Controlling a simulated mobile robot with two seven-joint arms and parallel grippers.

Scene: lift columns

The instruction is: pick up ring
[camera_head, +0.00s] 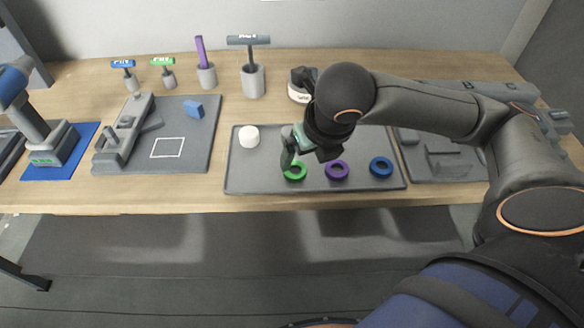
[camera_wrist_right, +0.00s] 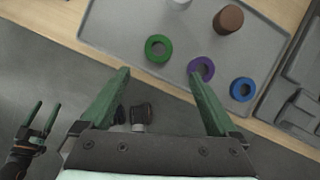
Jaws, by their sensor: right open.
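Three rings lie flat on a grey tray (camera_head: 240,181): a green ring (camera_head: 302,175), a purple ring (camera_head: 337,177) and a blue ring (camera_head: 381,175). The right wrist view also shows the green ring (camera_wrist_right: 149,46), the purple ring (camera_wrist_right: 210,70) and the blue ring (camera_wrist_right: 251,90). My right gripper (camera_head: 291,152) is open and empty above the tray, near the green ring, which it partly covers in the head view. In the right wrist view the green and purple rings appear beyond its spread fingers (camera_wrist_right: 160,76). My left gripper (camera_wrist_right: 38,120) shows at the left there, fingers apart and empty.
A white cylinder (camera_head: 249,136) stands on the tray, and a brown cylinder (camera_wrist_right: 228,19) shows in the wrist view. Holders with upright tools (camera_head: 253,82) stand behind. A grey board with a blue block (camera_head: 194,109) lies left, and a grey fixture (camera_head: 447,158) right.

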